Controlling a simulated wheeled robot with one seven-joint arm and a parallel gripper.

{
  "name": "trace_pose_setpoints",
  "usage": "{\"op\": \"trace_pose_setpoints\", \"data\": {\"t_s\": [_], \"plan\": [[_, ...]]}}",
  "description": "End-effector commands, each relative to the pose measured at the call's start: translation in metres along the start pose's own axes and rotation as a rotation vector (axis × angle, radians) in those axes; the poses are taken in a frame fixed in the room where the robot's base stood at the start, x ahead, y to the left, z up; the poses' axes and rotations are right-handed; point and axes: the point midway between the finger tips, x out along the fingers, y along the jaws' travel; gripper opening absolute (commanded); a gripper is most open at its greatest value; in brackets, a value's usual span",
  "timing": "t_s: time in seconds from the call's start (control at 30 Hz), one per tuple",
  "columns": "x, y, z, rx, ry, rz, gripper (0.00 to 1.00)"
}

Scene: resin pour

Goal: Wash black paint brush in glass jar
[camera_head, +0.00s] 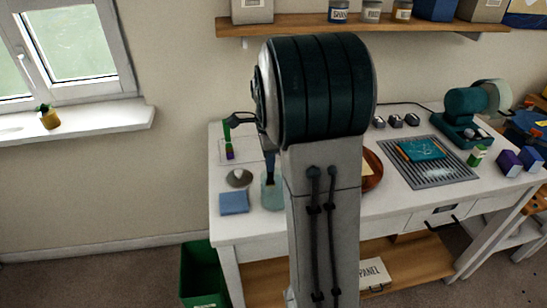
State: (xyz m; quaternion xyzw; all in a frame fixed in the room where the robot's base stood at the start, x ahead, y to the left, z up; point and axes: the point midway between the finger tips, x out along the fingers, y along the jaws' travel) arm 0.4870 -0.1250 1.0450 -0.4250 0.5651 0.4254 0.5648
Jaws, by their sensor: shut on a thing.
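The glass jar (272,192), with bluish contents, stands on the white table just left of my arm, which hides its right edge. A dark, slim upright shape, which looks like the black paint brush (269,164), reaches down to the jar's mouth. I cannot tell how deep its tip is. My gripper (264,140) is mostly hidden behind my large dark arm joint. It is shut on what appears to be the brush, above the jar.
A blue cloth (234,203) and a small grey dish (239,178) lie left of the jar. Green and purple items (229,154) stand behind. A grey slotted mat (440,175) with a teal panel (421,149) lies right. A green bin (203,275) stands below.

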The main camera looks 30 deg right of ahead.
Motion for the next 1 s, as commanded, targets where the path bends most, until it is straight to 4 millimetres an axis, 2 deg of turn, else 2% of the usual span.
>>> {"op": "trace_pose_setpoints", "data": {"t_s": [0.5, 1.0], "plan": [[0.001, 0.016, -0.013, 0.0, 0.0, 0.0, 0.0], [0.0, 0.003, -0.029, 0.0, 0.001, 0.0, 0.0]]}}
